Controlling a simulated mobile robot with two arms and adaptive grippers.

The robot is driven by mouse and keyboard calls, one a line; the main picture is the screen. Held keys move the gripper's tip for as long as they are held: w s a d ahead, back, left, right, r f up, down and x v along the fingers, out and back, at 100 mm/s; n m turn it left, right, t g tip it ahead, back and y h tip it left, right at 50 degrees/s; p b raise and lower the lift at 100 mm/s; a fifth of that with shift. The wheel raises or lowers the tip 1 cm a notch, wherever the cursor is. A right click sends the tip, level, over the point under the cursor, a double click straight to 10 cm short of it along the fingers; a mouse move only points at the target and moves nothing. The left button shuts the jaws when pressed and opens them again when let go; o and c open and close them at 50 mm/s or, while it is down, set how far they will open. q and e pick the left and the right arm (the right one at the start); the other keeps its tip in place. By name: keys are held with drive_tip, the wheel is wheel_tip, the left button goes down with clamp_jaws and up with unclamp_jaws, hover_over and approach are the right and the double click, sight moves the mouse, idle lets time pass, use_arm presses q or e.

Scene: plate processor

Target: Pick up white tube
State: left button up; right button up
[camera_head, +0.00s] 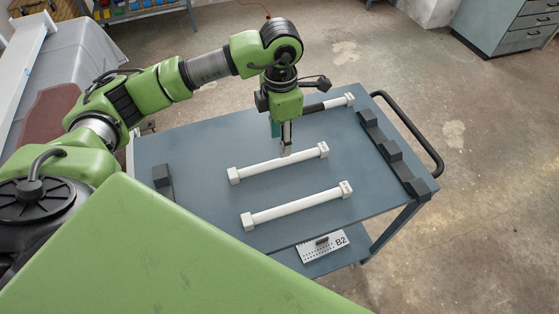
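Several white tubes with square white end blocks lie on the blue-grey cart top; three show. The middle tube (262,169) lies below my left gripper (286,152). The front tube (296,206) lies nearer to me, uncovered. The back tube (340,103) is partly hidden behind my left gripper and wrist. My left gripper points down, its fingertips at the middle tube's mid-length. I cannot tell whether they touch or grip it, since the fingers show edge-on. My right gripper is not in view.
The cart (210,150) has a stepped dark rack (393,152) at its right edge and a dark block (163,180) at its left. A black handle (412,130) sticks out right. A plate marked B2 (323,247) shows below. Grey drawers (510,30) stand at the back right.

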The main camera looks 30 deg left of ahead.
sight(280, 160)
use_arm(q)
wheel_tip(280, 160, down, 3)
drive_tip(key=shift+f, duration=0.2)
drive_tip(key=shift+f+p, duration=0.55)
drive_tip(key=shift+p, duration=0.15)
wheel_tip(280, 160, down, 4)
drive_tip(key=shift+a+r+p, duration=0.1)
drive_tip(key=shift+r+p, duration=0.1)
drive_tip(key=shift+p, duration=0.5)
drive_tip(key=shift+f, duration=0.35)
clamp_jaws()
